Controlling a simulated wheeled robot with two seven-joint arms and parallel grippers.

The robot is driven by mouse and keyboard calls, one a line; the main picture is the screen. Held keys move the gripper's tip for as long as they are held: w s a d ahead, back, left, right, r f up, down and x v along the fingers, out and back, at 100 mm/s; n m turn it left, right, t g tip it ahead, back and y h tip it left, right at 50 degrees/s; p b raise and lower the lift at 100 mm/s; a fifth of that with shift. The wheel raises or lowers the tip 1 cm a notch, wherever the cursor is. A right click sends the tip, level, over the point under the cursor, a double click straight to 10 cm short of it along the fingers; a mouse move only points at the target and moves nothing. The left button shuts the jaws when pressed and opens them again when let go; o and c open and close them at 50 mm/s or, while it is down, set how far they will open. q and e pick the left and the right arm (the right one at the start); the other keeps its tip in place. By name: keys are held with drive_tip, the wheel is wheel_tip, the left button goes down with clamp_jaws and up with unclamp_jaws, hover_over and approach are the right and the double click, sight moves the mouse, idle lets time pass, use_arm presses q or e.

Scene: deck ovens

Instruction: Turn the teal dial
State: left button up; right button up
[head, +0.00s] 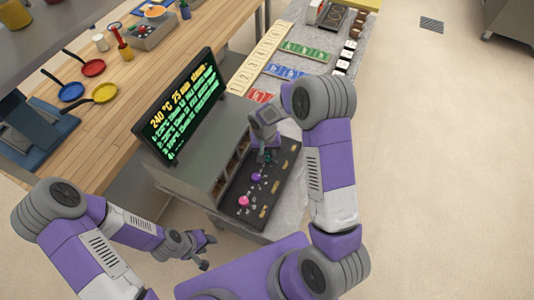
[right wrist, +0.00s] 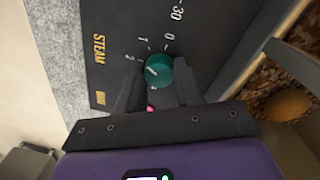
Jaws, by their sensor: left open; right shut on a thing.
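The teal dial (right wrist: 158,71) sits on the black control panel (right wrist: 112,38) of the oven, with a pale pointer line on its face. Printed marks 0, 1, 2 and the word STEAM show close to it. My right gripper (right wrist: 160,86) is shut on the teal dial, one finger on each side. In the head view my right gripper (head: 267,150) is over the panel and hides most of the dial. My left gripper (head: 204,248) is open and empty, low in front of the oven, apart from the panel.
A purple knob (head: 257,177) and a pink knob (head: 244,200) stand on the same panel, nearer to me. A screen (head: 182,107) with green and yellow text stands on the oven. Pans, including a yellow one (head: 104,93), lie on the wooden counter (head: 140,75).

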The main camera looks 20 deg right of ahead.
sight(266, 155)
drive_tip(key=n+b, duration=0.1)
drive_tip(key=n, duration=0.4)
drive_tip(key=shift+n, duration=0.3)
idle(0.4)
drive_tip(key=o, duration=1)
drive_tip(key=r, duration=0.7)
drive_tip(key=shift+a+r, duration=0.2)
drive_tip(key=shift+r, duration=0.1)
